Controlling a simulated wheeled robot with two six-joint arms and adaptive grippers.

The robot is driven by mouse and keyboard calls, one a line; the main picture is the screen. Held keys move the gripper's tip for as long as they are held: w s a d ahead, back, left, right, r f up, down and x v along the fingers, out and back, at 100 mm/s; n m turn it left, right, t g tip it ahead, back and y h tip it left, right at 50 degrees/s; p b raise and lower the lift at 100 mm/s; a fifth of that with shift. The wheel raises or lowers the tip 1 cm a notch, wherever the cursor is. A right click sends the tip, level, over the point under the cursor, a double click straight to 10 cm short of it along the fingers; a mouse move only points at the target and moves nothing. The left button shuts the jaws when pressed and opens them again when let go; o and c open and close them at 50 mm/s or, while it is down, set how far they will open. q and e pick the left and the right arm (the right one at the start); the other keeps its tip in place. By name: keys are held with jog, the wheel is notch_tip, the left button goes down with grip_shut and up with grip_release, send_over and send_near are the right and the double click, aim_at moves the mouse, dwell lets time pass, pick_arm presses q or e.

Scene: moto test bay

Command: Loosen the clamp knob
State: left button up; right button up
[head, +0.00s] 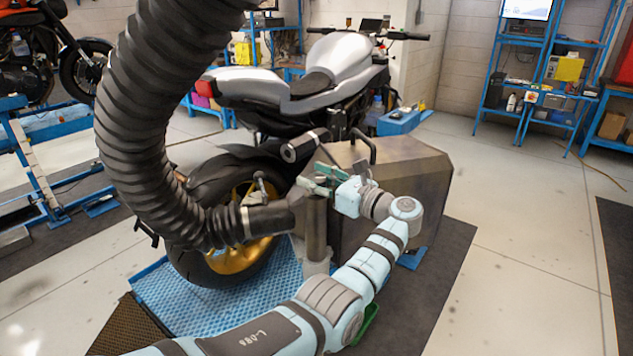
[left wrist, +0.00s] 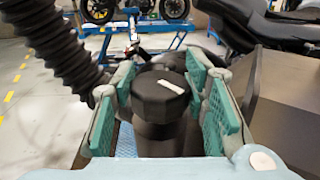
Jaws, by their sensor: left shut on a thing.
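The clamp knob (left wrist: 160,95) is a dark, many-sided knob with a white mark on its top, in the middle of the left wrist view. It sits above a dark post, and in the head view an upright grey post (head: 316,230) shows beneath my gripper. My left gripper (head: 318,182) is shut on the knob, with its green pads on both sides of it in the left wrist view (left wrist: 160,100). In the head view the fingers largely hide the knob. My right gripper is not in view.
A thick black ribbed hose (head: 150,120) hangs close at the left and ends in a nozzle beside the post. A metal box (head: 400,175) stands right behind the gripper. A silver motorcycle (head: 300,85) is behind. Open floor (head: 540,230) lies to the right.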

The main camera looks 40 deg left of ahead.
pick_arm(q)
jog(key=shift+f, duration=0.1)
jog(key=o, duration=1.2)
jog(key=d, duration=1.2)
jog(key=shift+s, duration=0.35)
jog(key=shift+a, duration=0.1)
